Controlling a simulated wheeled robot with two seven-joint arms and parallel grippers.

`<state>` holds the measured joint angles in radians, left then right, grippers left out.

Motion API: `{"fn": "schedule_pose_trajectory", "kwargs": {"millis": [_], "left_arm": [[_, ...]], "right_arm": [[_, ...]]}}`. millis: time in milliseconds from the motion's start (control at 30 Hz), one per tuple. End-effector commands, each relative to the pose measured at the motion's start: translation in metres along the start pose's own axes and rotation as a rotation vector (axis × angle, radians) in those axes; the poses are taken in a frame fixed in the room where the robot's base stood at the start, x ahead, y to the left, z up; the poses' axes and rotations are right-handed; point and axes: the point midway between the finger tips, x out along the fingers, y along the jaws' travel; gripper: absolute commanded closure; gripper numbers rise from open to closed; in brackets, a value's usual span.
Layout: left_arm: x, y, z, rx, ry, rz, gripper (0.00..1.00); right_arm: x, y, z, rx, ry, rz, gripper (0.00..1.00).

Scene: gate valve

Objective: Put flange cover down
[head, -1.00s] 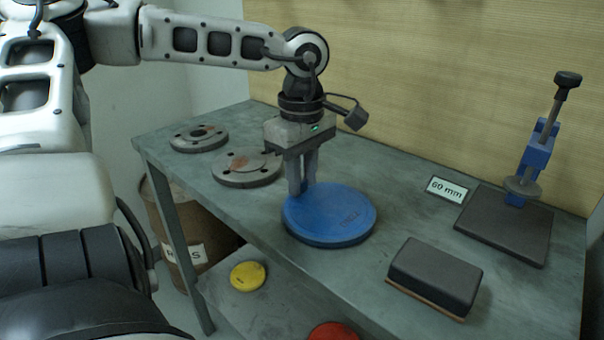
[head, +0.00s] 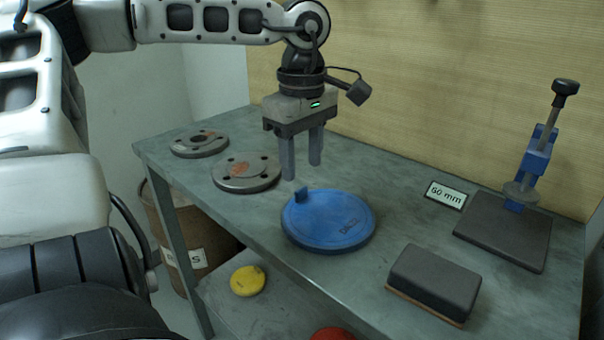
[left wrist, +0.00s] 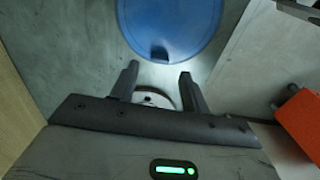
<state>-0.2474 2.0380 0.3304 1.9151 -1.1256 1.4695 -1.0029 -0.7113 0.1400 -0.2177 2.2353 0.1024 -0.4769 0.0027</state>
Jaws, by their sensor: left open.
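The blue flange cover (head: 330,222) lies flat on the grey table in the head view, with a small upright tab on its rim at the back left. It also shows at the top of the left wrist view (left wrist: 172,22), its tab towards my fingers. My left gripper (head: 302,172) is open and empty, above and slightly behind the cover, with its fingertips clear of the tab. In the left wrist view the two fingers (left wrist: 158,80) stand apart with nothing between them. My right gripper is not in view.
Two grey metal flanges (head: 246,173) (head: 199,143) lie to the left on the table (head: 395,222). A yellow disc (head: 247,281) lies on the shelf below.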

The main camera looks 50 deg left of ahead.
Motion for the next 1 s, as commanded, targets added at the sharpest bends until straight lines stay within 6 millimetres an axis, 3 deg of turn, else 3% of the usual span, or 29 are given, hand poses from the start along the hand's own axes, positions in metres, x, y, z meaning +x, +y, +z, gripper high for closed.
{"fn": "schedule_pose_trajectory", "kwargs": {"millis": [33, 200, 400, 1000], "left_arm": [[-0.015, 0.001, 0.000, 0.001, 0.001, 0.006, 0.54], [-0.049, 0.000, 0.000, 0.000, 0.000, 0.003, 0.54], [-0.072, 0.000, 0.000, 0.001, 0.000, 0.001, 0.54], [-0.076, 0.000, 0.000, 0.001, -0.001, 0.000, 0.54]], "right_arm": [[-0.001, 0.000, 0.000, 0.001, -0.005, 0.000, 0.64], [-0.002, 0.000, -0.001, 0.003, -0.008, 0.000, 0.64], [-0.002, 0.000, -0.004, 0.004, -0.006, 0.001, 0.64], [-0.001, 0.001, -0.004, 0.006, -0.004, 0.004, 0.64]]}}
